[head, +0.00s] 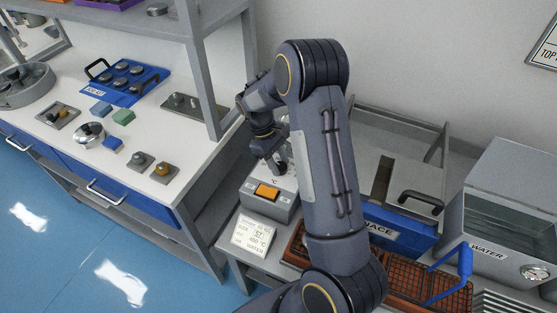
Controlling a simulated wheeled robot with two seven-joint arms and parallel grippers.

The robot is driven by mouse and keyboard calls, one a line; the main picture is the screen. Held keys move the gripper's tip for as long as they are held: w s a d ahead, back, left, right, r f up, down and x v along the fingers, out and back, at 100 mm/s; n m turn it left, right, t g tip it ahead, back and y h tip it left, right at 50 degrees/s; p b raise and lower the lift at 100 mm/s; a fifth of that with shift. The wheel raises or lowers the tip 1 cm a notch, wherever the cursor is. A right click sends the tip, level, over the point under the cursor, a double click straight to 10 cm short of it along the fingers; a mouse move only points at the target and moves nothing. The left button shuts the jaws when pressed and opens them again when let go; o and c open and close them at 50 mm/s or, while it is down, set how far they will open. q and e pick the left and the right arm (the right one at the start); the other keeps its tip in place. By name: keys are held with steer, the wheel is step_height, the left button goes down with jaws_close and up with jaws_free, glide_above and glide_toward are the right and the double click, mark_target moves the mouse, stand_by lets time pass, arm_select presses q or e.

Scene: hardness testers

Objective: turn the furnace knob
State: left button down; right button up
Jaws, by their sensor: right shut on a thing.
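The furnace control box (270,207) is a grey unit with an orange rocker switch (266,191) and a °C mark on its sloped top. My right arm reaches across the middle of the head view and bends down to this box. My right gripper (279,166) is at the upper part of the box, shut on the furnace knob, which is mostly hidden by the fingers. The blue furnace (398,232) with its black handle stands to the right, partly behind my arm. My left gripper is not in view.
A white card (253,236) with printed settings stands in front of the control box. Orange-brown racks (402,285) lie before the furnace. A grey water tank (510,205) is at right. A workbench (180,130) with samples and a blue tray is at left; its grey post rises near my gripper.

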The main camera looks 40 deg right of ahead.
steer(key=m+y, duration=0.1)
steer(key=m, duration=0.2)
steer(key=shift+d+r+m+p, duration=0.1)
steer(key=shift+d+m+p, duration=0.05)
steer(key=shift+m+p, duration=0.25)
steer(key=shift+d+m+y, duration=0.1)
steer(key=shift+m+y, duration=0.8)
steer(key=shift+m, duration=1.3)
steer(key=o, duration=1)
steer(key=v, duration=0.7)
steer(key=shift+w+d+r, duration=0.1)
steer(key=shift+r, duration=0.25)
